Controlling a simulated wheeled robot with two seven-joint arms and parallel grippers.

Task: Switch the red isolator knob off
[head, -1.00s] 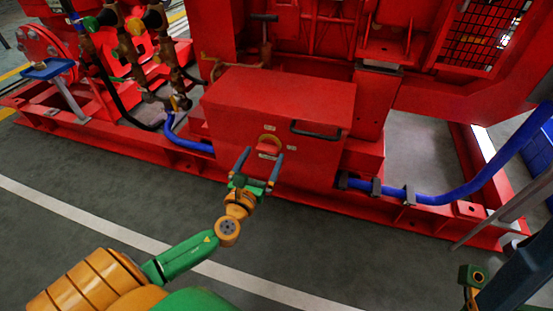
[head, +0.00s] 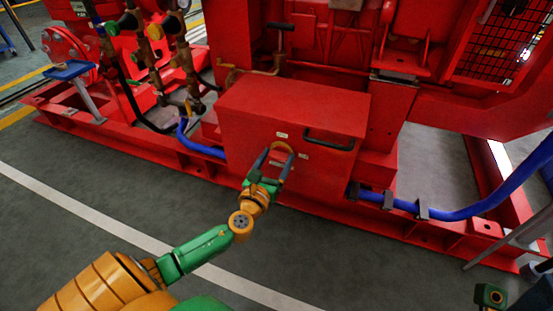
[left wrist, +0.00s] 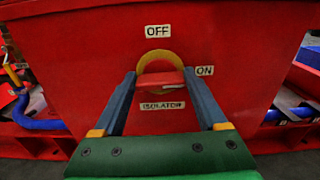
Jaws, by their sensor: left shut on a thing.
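The red isolator knob (left wrist: 160,79) sits on a yellow disc (left wrist: 159,56) on the front of a red box (head: 255,130). In the left wrist view its bar lies level, with the OFF label (left wrist: 158,31) above and the ON label (left wrist: 205,71) to the right. An ISOLATOR label (left wrist: 163,105) is below. My left gripper (left wrist: 159,75) is shut on the knob, one finger at each end of the bar. In the head view the left gripper (head: 278,154) hides most of the knob.
A black handle (head: 328,140) sticks out of the box right of the knob. A blue hose (head: 455,213) runs along the red base frame at the right. Pipes and valves (head: 150,45) stand at the left. The grey floor in front is clear.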

